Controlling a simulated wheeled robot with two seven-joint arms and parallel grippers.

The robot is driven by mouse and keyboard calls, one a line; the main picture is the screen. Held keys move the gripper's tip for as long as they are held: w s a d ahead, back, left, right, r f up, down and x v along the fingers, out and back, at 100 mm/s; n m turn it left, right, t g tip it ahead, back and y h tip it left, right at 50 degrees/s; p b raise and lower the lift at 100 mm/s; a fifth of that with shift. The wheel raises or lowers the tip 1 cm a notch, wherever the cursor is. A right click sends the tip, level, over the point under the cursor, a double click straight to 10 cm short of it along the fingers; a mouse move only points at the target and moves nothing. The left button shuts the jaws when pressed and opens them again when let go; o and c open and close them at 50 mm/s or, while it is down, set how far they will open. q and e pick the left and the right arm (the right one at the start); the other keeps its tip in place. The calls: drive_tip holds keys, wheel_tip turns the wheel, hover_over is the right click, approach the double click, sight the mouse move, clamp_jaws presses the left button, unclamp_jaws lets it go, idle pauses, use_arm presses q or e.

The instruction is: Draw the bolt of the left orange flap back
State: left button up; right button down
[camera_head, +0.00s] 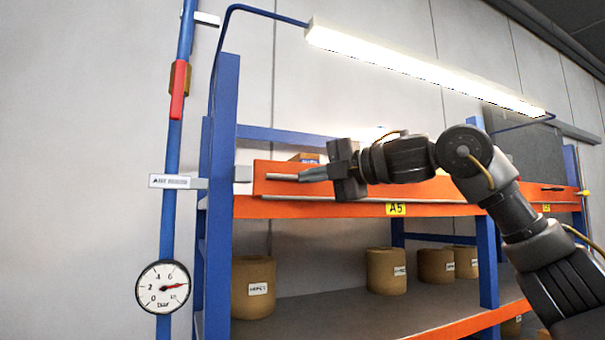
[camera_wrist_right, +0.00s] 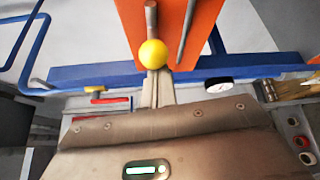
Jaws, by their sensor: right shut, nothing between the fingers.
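The left orange flap (camera_head: 370,207) spans the shelf front beside a blue post. It also fills the top of the right wrist view (camera_wrist_right: 205,30). Its bolt is a grey rod (camera_head: 283,177) along the flap; its left end shows apart from the grey block (camera_head: 242,174) by the post. In the right wrist view the rod (camera_wrist_right: 151,18) runs to a round yellow knob (camera_wrist_right: 153,53). My right gripper (camera_head: 303,175) is shut and empty at the bolt, its fingertips (camera_wrist_right: 156,76) right by the knob. I cannot tell whether they touch. The knob is hidden in the head view. My left gripper is not in view.
A blue pipe with a red-handled valve (camera_head: 179,92) and a pressure gauge (camera_head: 163,287) stands left of the shelf. Brown rolls (camera_head: 254,287) stand on the shelf below the flap. A lit lamp (camera_head: 420,66) hangs above. Another orange flap (camera_head: 553,198) is at right.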

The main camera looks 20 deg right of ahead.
drive_tip(key=s+d+b, duration=0.1)
drive_tip(key=s+b, duration=0.4)
drive_tip(key=s, duration=0.4)
drive_tip(key=shift+s+d, duration=0.15)
drive_tip(key=shift+d, duration=0.1)
drive_tip(key=shift+d, duration=0.2)
drive_tip(key=shift+a+f, duration=0.1)
drive_tip(key=shift+a, duration=0.05)
idle(0.3)
